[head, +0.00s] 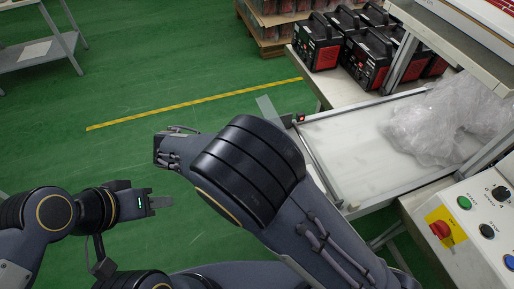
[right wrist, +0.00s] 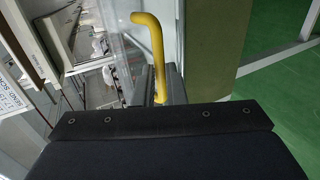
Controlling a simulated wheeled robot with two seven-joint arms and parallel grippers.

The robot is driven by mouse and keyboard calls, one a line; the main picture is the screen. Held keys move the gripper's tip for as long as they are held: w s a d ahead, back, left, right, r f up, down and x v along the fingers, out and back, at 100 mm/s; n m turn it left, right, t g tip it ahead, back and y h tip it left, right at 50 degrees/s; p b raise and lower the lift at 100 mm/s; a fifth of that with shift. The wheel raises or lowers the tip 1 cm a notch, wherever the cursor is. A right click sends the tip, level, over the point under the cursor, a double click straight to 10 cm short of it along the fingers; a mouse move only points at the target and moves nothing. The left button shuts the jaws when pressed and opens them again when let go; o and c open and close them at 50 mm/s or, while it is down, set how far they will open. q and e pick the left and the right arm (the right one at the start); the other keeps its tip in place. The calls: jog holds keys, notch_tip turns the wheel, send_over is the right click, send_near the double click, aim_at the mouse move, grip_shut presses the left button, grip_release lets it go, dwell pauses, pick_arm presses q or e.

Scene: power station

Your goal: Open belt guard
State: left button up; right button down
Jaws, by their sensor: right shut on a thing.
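The belt guard's yellow handle (right wrist: 153,50) stands upright in the middle of the right wrist view, bent over to the left at its top. My right gripper (right wrist: 157,86) is shut on the lower part of this handle. A clear guard panel (right wrist: 128,48) shows just left of the handle. In the head view my right arm hides the right gripper and the handle; a small clear panel piece (head: 268,110) shows beyond the arm. My left gripper (head: 161,202) is at the lower left over the floor, away from the guard; its fingers are seen edge-on.
A white conveyor bed (head: 350,150) with crumpled clear plastic (head: 430,125) lies at the right. A control panel (head: 475,235) with a red button is at the lower right. Black and red machines (head: 318,45) stand behind. Green floor at the left is open.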

jog(key=shift+d+f, duration=0.25)
jog(key=shift+f, duration=0.15)
jog(key=c, duration=1.9)
grip_release()
jog(key=o, duration=0.4)
jog(key=shift+w+d, duration=0.15)
jog(key=shift+d, duration=0.1)
jog(key=shift+a+r, duration=0.15)
jog(key=v, duration=0.8)
